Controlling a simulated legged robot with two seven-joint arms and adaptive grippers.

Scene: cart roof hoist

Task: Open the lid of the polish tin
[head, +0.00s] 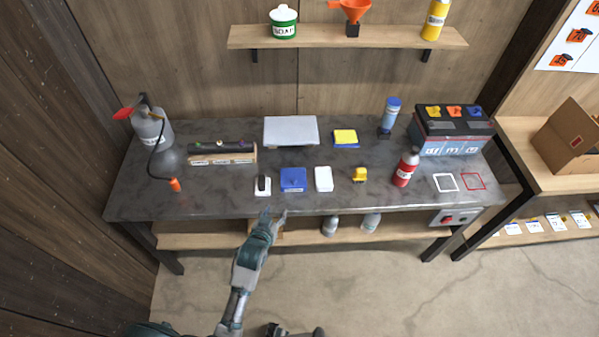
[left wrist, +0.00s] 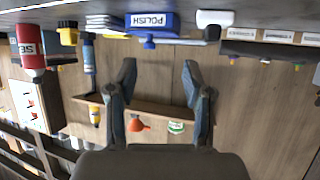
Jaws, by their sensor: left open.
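The polish tin is a blue box (head: 293,179) near the front edge of the workbench, left of centre in the head view. Its lid looks shut. My left gripper (head: 273,212) is open and empty, just in front of the bench edge and slightly left of the tin. Its two fingers (left wrist: 159,65) are spread in the left wrist view, apart from the tin.
A yellow item (head: 360,175) and a red bottle (head: 405,168) are farther right. A grey plate (head: 291,131) lies behind. The bench front (head: 210,204) is clear at left.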

